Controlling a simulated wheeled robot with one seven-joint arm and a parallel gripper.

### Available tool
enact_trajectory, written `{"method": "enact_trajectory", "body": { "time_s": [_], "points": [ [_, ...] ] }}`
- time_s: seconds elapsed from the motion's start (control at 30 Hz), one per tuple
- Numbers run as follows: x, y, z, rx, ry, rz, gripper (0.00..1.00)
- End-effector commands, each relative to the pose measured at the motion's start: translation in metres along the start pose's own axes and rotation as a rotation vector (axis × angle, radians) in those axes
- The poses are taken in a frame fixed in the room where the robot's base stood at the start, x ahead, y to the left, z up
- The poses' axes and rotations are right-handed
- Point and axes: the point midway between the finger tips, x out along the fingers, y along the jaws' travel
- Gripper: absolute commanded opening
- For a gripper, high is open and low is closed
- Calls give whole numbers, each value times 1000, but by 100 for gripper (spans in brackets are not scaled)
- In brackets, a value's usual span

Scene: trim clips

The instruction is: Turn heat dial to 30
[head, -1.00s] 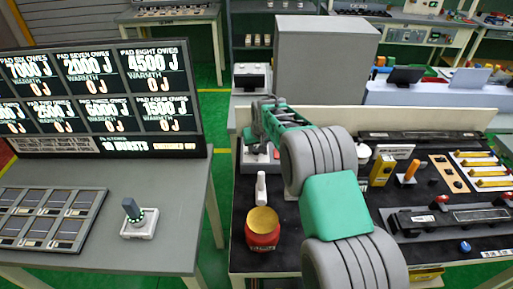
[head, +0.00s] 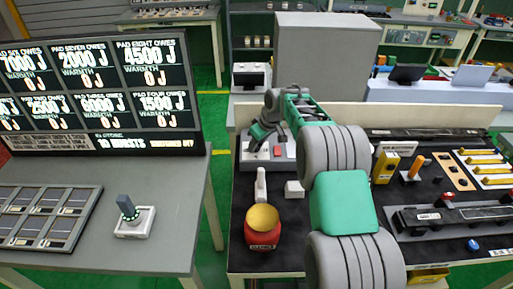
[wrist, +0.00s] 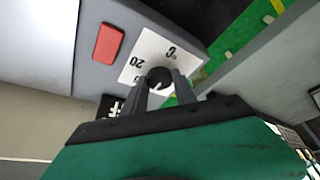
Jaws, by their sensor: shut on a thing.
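The heat dial (wrist: 160,77) is a small dark round knob on a white scale plate (wrist: 150,52) in the wrist view. The plate carries "20" and "°C", seen upside down; the rest of the scale is partly hidden. My gripper (wrist: 167,88) has its two dark fingers closed on the knob. A small white mark shows by the knob, but I cannot read its exact setting. In the head view my gripper (head: 259,138) is at the grey control box (head: 285,163), and the dial is hidden there.
A red button (wrist: 109,43) sits beside the scale plate on the same box. A red jar with a yellow lid (head: 262,226) and a white upright handle (head: 261,185) stand in front of the box. A joystick (head: 128,208) is on the left desk below a display (head: 95,90).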

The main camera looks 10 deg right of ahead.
Motion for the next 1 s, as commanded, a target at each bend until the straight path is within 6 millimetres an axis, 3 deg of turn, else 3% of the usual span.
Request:
{"method": "enact_trajectory", "body": {
  "time_s": [0.5,1.0],
  "points": [
    [-2,4,-2,-382,0,-158,0],
    [-1,3,-2,-499,1,-205,0]
  ]
}}
